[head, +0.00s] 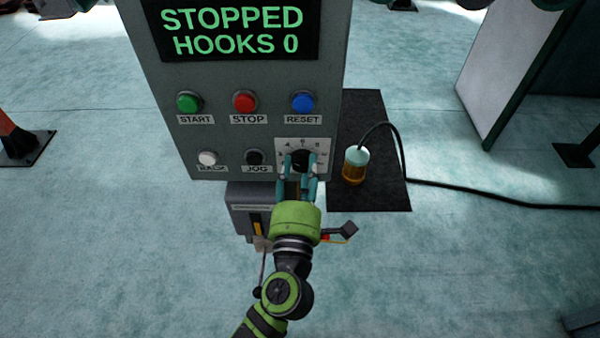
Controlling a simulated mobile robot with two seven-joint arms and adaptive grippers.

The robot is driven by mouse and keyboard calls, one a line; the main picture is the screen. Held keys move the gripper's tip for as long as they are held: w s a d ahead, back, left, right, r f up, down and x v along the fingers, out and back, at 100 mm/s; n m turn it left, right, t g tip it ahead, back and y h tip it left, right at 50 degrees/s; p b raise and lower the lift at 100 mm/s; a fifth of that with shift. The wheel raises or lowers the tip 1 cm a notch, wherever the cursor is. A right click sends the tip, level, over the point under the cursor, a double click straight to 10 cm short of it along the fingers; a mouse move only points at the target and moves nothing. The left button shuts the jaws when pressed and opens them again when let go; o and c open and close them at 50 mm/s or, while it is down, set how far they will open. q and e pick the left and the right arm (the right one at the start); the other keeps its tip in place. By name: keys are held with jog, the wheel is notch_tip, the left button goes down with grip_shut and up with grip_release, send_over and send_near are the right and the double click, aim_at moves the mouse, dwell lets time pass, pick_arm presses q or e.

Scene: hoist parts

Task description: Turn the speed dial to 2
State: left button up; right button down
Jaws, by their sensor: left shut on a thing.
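The speed dial (301,158) is a black knob on a white scale plate (318,145) at the lower right of the grey control panel (230,73). My left gripper (300,162) reaches up from below and is shut on the knob, with a teal finger on each side. The fingers hide part of the knob and the lower scale. Numbers show along the top of the scale, too small to read surely, and I cannot tell which one the dial points at. The screen (235,30) reads STOPPED, HOOKS 0. My right gripper is not in view.
Green START (189,102), red STOP (245,102) and blue RESET (303,101) buttons sit above. A white button (207,158) and the black JOG button (255,157) are left of the dial. A corded amber-and-white cylinder (355,165) stands on a dark mat (375,192) at right.

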pick_arm(q)
jog(key=n+y+b, duration=0.1)
jog(key=n, duration=0.3)
jog(key=shift+d+n+b, duration=0.15)
jog(key=shift+n+b, duration=0.25)
jog(key=shift+n, duration=0.3)
jog(key=shift+r, duration=0.15)
jog(key=o, duration=1.1)
jog(key=shift+o, duration=0.2)
jog(key=shift+d, duration=0.1)
jog(key=shift+s+f, duration=0.25)
jog(key=shift+s, duration=0.05)
jog(key=s+f, duration=0.1)
jog(key=s, duration=1)
jog(key=shift+a+f, duration=0.15)
jog(key=shift+a, duration=0.05)
